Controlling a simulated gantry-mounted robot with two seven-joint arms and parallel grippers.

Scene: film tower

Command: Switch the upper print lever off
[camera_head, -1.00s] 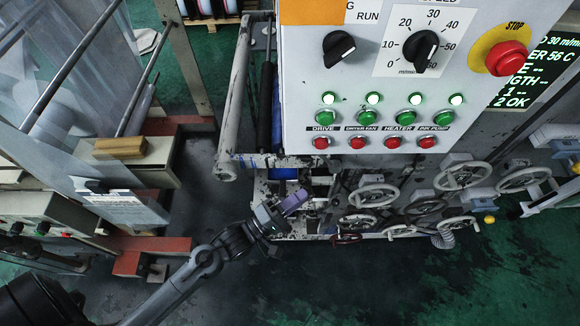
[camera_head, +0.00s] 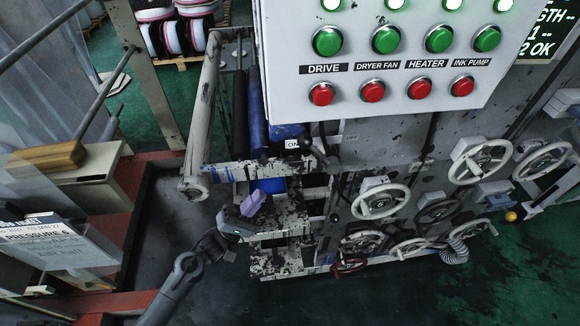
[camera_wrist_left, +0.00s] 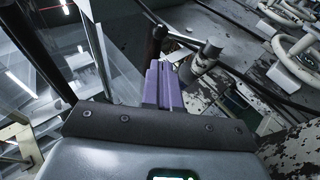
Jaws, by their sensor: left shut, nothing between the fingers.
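A dark lever-like part (camera_head: 318,152) sits between a white ON label (camera_head: 292,144) and an OFF label (camera_head: 350,137), just under the control panel. Its exact position is hard to tell. My left gripper (camera_head: 252,203) has purple fingers, shut and empty. It is in front of the machine's paint-chipped frame, below and left of the ON label, apart from the lever. In the left wrist view, the shut purple fingers (camera_wrist_left: 163,85) point forward. A grey cylindrical knob (camera_wrist_left: 208,52) on a rod stands just right of their tips. My right gripper is not in view.
The control panel (camera_head: 385,68) with green and red buttons overhangs the lever area. Several handwheels (camera_head: 380,198) stand to the right. A grey bar end (camera_head: 193,187) and rollers (camera_head: 257,105) are left of the lever. A wooden-handled part (camera_head: 45,158) lies at far left.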

